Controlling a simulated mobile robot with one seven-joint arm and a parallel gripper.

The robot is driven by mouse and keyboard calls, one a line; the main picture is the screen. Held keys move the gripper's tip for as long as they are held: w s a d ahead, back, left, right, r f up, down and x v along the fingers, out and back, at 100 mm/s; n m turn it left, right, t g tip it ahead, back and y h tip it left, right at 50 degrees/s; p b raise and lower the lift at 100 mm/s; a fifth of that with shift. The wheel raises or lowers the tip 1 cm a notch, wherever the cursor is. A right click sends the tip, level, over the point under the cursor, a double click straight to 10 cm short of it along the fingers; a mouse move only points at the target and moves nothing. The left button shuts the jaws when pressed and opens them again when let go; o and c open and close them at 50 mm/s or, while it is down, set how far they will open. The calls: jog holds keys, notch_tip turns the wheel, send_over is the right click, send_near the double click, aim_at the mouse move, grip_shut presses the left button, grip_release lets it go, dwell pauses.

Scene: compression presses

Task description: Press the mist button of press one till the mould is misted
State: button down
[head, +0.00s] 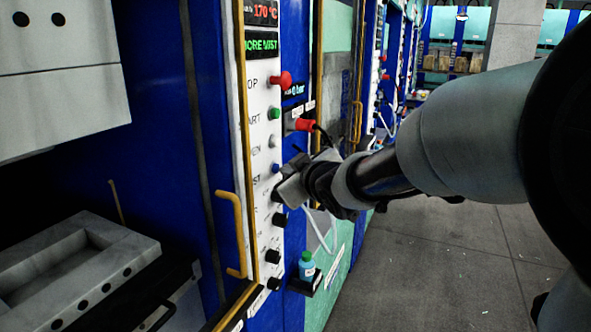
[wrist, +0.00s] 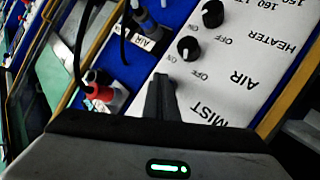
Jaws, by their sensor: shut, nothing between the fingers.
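The control panel (head: 262,150) of the near press is white, and its display (head: 262,45) reads "MORE MIST" in green. A small blue button (head: 277,168) sits beside the partly hidden "MIST" label, just above my gripper (head: 279,190). In the wrist view the "MIST" label (wrist: 208,113) shows right beside my shut, empty fingers (wrist: 160,88). The button there is hidden behind the fingers and gripper body. I cannot tell whether the fingertips touch it. The grey mould block (head: 80,262) with a rectangular recess lies open inside the press at lower left.
A red button (head: 282,79), a green button (head: 274,113) and black knobs (head: 273,256) share the panel. A yellow handle (head: 237,235) stands left of it. A red-nozzled hose (head: 305,125) and a blue bottle (head: 306,266) are right.

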jog(key=shift+s+d+p, duration=0.3)
jog(key=shift+d+p, duration=0.2)
jog(key=shift+d, duration=0.3)
jog(key=shift+s+d+p, duration=0.3)
jog(key=shift+d+p, duration=0.2)
jog(key=shift+d, duration=0.3)
jog(key=shift+s+d+p, duration=0.25)
jog(key=shift+d+p, duration=0.25)
jog(key=shift+d, duration=0.25)
jog(key=shift+s+d+p, duration=0.3)
jog(key=shift+d+p, duration=0.2)
jog(key=shift+d, duration=0.3)
